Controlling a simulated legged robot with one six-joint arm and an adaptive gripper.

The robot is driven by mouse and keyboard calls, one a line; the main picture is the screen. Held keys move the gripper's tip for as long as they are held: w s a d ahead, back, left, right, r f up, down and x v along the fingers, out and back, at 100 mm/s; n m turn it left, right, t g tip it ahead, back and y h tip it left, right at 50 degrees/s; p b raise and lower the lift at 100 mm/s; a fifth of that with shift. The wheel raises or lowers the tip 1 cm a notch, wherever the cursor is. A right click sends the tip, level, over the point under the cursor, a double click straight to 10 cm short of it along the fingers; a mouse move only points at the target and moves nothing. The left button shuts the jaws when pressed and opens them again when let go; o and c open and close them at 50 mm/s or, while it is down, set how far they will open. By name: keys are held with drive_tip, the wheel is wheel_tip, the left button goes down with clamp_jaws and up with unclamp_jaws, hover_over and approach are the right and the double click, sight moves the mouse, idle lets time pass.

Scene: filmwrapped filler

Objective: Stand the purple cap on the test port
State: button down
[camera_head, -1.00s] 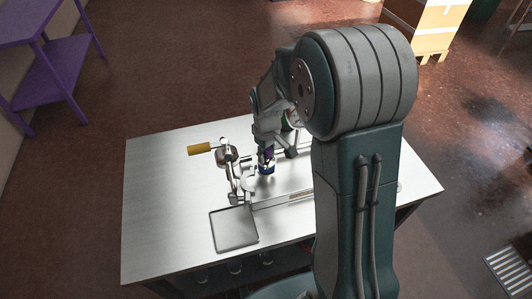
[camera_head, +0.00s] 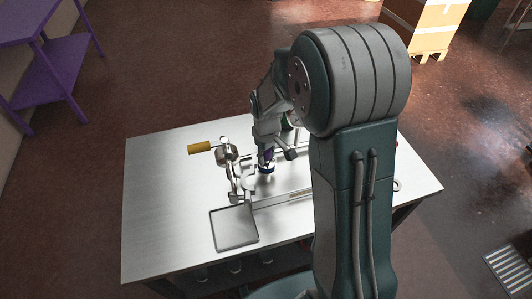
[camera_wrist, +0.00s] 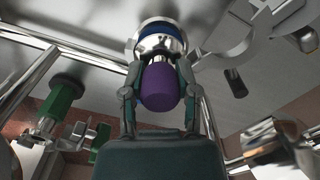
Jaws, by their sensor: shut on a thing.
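The purple cap (camera_wrist: 159,87) is between the two fingers of my gripper (camera_wrist: 157,68) in the wrist view. The gripper is shut on it. Just beyond the cap in that view is a shiny round metal fitting with a blue band (camera_wrist: 158,30), which looks like the test port. The cap overlaps it in the picture, and I cannot tell whether they touch. In the head view my gripper (camera_head: 265,156) points down over this fitting (camera_head: 266,170) on the table. The cap there is a small purple patch, mostly hidden by the fingers.
A grey tray (camera_head: 234,228) lies at the table's front. A metal rail (camera_head: 285,198) runs right from near the apparatus. The white table (camera_head: 160,190) is clear at left.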

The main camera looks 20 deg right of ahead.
drive_tip(key=shift+f, duration=0.15)
drive_tip(key=shift+f, duration=0.35)
drive_tip(key=shift+f, duration=0.2)
idle(0.9)
drive_tip(key=shift+c, duration=1.4)
unclamp_jaws()
wheel_tip(320, 180, up, 12)
drive_tip(key=shift+f, duration=0.1)
